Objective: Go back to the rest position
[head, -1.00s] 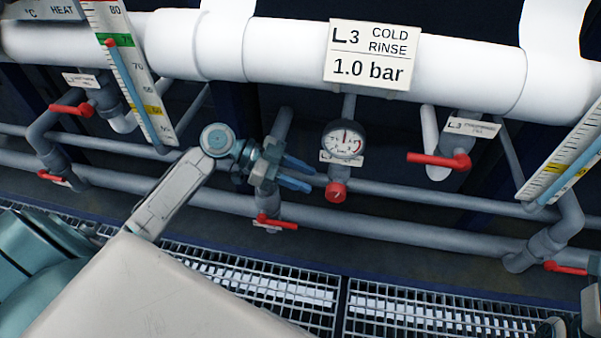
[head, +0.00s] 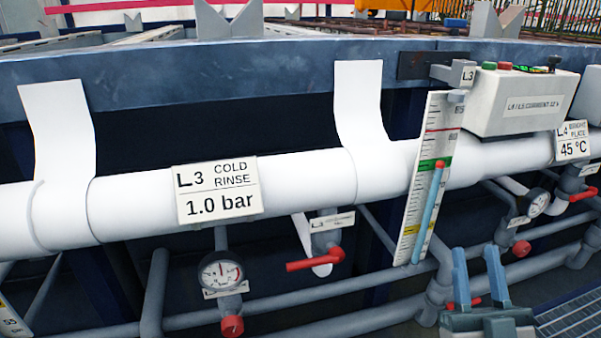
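My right gripper (head: 477,268) shows at the lower right, in front of the grey pipes. Its two blue fingers point up and stand apart with nothing between them. My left gripper is out of view. A pressure gauge (head: 219,272) with a red knob (head: 232,326) below it hangs under the white pipe (head: 300,188), by the sign "L3 COLD RINSE 1.0 bar" (head: 217,191). The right gripper is well to the right of this gauge.
A red-handled valve (head: 315,259) sits between the gauge and a level scale (head: 430,180) with a blue column. A grey control box (head: 520,100) is at upper right. A second gauge (head: 537,202) and valve are at far right. Floor grating (head: 580,318) shows at the lower right corner.

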